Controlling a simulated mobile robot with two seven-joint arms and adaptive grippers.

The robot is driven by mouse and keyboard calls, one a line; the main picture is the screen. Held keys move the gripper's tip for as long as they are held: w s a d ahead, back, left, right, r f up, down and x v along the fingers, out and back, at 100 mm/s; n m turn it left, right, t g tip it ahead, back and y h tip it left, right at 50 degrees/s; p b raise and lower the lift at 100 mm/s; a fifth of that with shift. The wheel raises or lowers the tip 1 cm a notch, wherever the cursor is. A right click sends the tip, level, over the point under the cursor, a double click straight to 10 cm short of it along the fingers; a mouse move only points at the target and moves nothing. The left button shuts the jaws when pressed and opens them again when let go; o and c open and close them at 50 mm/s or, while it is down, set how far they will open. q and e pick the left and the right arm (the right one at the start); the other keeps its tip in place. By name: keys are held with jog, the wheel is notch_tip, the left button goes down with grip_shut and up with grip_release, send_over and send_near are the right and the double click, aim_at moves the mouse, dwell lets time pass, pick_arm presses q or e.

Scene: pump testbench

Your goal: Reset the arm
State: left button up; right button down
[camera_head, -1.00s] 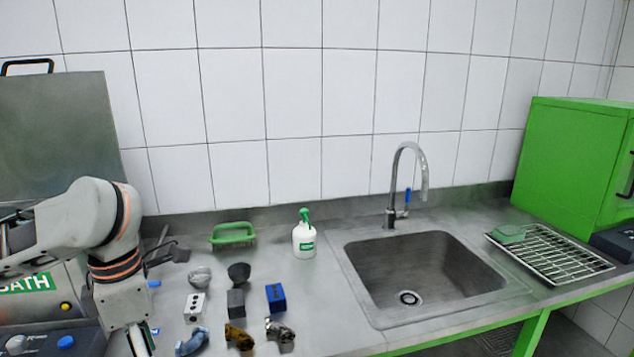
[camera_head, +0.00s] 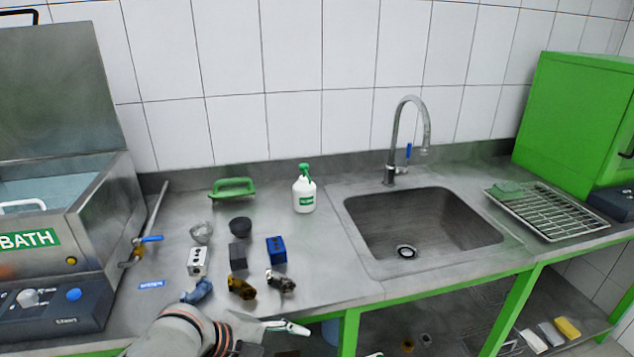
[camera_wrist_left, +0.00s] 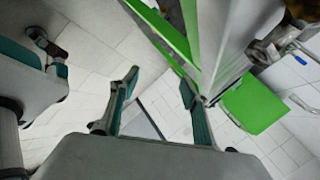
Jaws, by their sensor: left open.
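My left arm (camera_head: 185,332) comes in at the bottom of the head view, low at the front edge of the bench. One pale fingertip points right there, and the rest of the gripper is mostly cut off or hidden.
The metal bench holds several small parts, a blue block (camera_head: 276,250), a green brush (camera_head: 232,188), a spray bottle (camera_head: 304,191) and the BATH unit (camera_head: 70,240). The sink (camera_head: 420,225) and wire rack (camera_head: 550,210) are to the right. A green bench leg (camera_head: 349,333) stands near the fingertip.

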pick_arm(q)
jog(key=s+a+f+n+t+y, duration=0.25)
jog(key=a+f+n+t, duration=0.25)
jog(key=f+n, duration=0.65)
jog(key=s+a+f+n+y, duration=0.1)
jog(key=s+a+f+n, duration=0.2)
jog(key=s+a+n, duration=0.1)
jog(key=s+a+f+n+t+y, duration=0.1)
jog(key=s+a+f+n+y, duration=0.1)
jog(key=s+a+n, duration=0.3)
jog(key=shift+s+a+f, duration=0.35)
jog(key=shift+s+f, duration=0.15)
jog(key=shift+s, duration=0.35)
